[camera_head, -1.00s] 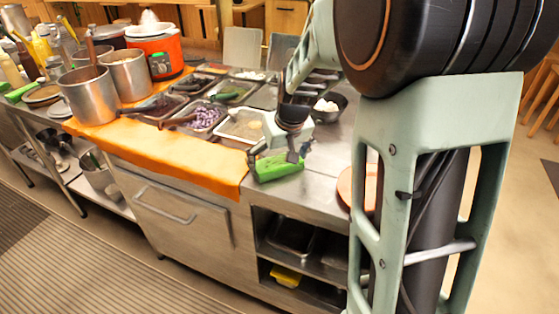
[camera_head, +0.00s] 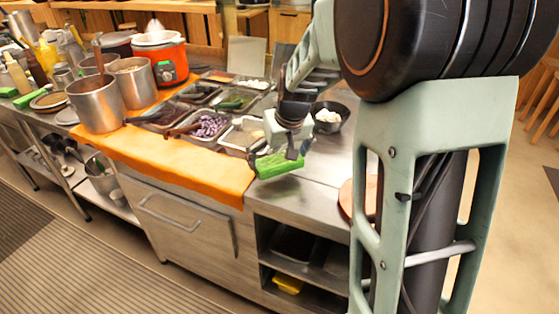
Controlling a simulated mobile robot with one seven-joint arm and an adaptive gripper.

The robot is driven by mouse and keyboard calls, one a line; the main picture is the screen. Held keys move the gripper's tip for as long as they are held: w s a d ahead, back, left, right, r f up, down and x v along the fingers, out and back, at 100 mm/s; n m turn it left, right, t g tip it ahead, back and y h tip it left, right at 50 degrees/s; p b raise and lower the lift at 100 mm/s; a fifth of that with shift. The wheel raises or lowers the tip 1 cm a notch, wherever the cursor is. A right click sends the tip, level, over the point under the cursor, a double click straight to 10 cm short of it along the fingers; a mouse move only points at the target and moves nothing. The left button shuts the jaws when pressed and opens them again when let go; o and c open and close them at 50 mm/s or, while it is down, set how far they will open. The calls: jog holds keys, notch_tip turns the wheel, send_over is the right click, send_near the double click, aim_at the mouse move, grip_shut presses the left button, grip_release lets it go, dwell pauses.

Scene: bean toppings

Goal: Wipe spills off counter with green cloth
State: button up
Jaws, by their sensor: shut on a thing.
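A green cloth (camera_head: 279,166), folded into a block shape, is at the right end of the orange mat, by the steel counter (camera_head: 312,181). My gripper (camera_head: 279,155) is over the cloth from above and shut on it. The cloth is low, at or just above the counter surface; I cannot tell whether it touches. No spill is clearly visible on the bare steel. The counter behind the gripper is partly hidden by my arm.
An orange mat (camera_head: 190,168) covers the counter's front left. Steel pots (camera_head: 95,103), topping trays (camera_head: 209,126) and an orange cooker (camera_head: 166,62) stand behind and left. A dark bowl (camera_head: 330,117) and a round brown board (camera_head: 346,197) are to the right.

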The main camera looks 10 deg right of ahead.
jog(key=shift+s+d+r+p, duration=0.1)
jog(key=shift+r+p, duration=0.65)
jog(key=shift+r, duration=0.45)
jog(key=shift+d+r+p, duration=0.1)
jog(key=shift+r+p, duration=0.6)
jog(key=shift+r, duration=0.45)
